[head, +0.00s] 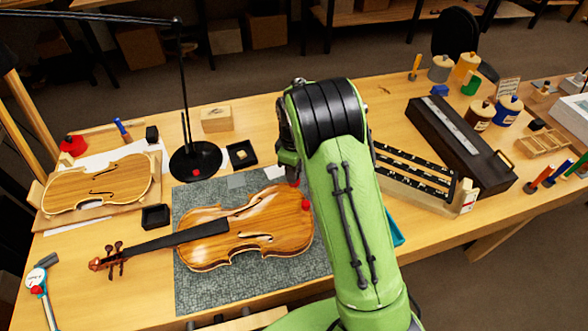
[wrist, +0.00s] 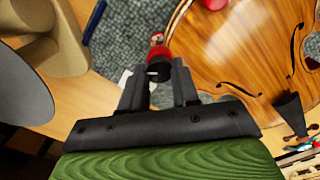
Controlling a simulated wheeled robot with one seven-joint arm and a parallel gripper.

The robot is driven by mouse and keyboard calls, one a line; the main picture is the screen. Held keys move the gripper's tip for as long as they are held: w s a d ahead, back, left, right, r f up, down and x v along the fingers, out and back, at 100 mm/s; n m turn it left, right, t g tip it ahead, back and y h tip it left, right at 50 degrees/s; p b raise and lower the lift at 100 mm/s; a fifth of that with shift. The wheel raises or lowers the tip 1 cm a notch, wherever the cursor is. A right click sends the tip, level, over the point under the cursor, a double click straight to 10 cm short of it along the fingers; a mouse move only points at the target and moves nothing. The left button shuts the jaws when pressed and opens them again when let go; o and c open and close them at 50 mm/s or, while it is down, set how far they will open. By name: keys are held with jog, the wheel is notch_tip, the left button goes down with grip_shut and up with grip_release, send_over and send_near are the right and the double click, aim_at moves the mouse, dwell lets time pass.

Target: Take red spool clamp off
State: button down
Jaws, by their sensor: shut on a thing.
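The violin (head: 258,232) lies on the grey mat, with its neck to the left. My gripper (wrist: 158,80) is shut on a red spool clamp (wrist: 157,52), which has a dark end between the fingers. In the head view this clamp (head: 294,183) shows as a small red spot just past the violin's upper right edge, partly hidden by my arm. I cannot tell whether it still touches the violin. A second red spool clamp (head: 305,204) sits on the violin's right edge, and it also shows at the top of the wrist view (wrist: 214,3).
A round black lamp base (head: 195,163) and a small black tray (head: 241,155) stand behind the mat (head: 205,297). A violin plate (head: 97,186) lies at the left. A slotted rack (head: 412,178) and a long dark box (head: 455,150) stand to the right.

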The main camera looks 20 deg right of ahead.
jog(key=shift+n, duration=0.6)
jog(key=c, duration=0.8)
grip_release()
notch_tip(320, 180, up, 16)
jog(key=p, duration=0.3)
jog(key=shift+f, duration=0.15)
